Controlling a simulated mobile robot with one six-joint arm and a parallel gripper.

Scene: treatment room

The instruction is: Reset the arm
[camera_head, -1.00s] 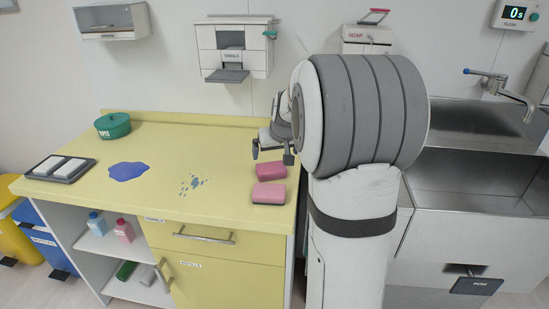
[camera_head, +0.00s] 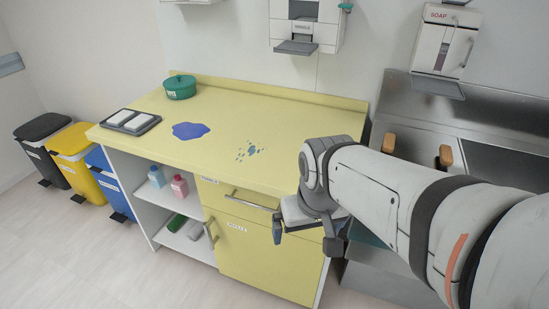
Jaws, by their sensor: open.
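My arm reaches in from the lower right of the head view. My gripper (camera_head: 305,238) hangs at its end with the fingers apart and nothing between them. It shows in front of the yellow cabinet door (camera_head: 262,258), below the front edge of the counter (camera_head: 225,165). The two pink sponges seen earlier on the counter's right end are not visible now; my arm covers part of that area.
A blue puddle (camera_head: 190,131) and blue drops (camera_head: 251,151) mark the counter. A green pot (camera_head: 180,87) and a tray (camera_head: 153,125) with white blocks stand on it. Bins (camera_head: 70,144) are at left. The steel sink unit (camera_head: 500,115) is at right. Floor at left front is clear.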

